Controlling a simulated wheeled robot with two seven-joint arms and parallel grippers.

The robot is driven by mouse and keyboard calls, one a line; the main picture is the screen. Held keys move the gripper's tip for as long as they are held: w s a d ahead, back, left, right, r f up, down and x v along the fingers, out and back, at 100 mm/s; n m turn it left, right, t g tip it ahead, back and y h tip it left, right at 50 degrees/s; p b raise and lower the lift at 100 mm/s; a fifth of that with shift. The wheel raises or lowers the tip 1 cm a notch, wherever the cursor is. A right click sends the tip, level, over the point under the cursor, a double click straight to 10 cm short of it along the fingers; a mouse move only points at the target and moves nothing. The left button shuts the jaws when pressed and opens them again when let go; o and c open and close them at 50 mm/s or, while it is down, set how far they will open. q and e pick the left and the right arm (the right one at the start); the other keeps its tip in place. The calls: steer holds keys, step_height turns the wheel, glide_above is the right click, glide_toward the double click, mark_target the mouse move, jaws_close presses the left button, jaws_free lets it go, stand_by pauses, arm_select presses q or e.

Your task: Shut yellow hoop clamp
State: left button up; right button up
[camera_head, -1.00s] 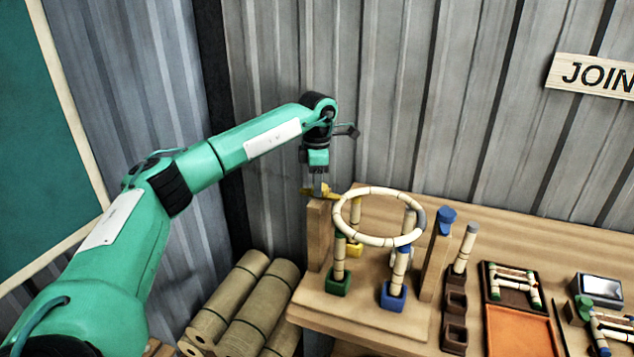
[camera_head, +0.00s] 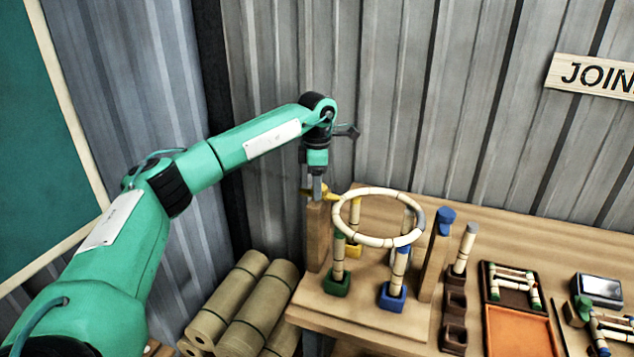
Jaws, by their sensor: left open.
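The yellow hoop clamp (camera_head: 331,197) sits on top of a wooden post (camera_head: 317,238), with its thin arm reaching right to the rim of the rattan hoop (camera_head: 377,241). The hoop rests on several bamboo legs standing in coloured sockets. My left gripper (camera_head: 316,194) points down at the top of this post, right at the clamp. It is open, and its fingers partly hide the clamp. I cannot tell whether they touch it. My right gripper is not in view.
A second wooden post with a blue clamp (camera_head: 446,216) stands right of the hoop. Dark cups (camera_head: 455,305), a tray of bamboo pieces (camera_head: 511,286) and an orange mat (camera_head: 519,331) lie further right. Rattan rolls (camera_head: 262,302) stand left of the bench.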

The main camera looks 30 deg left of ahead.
arm_select(q)
step_height(320, 180, up, 14)
steer(key=b, duration=0.2)
steer(key=shift+b, duration=0.3)
steer(key=shift+f, duration=0.2)
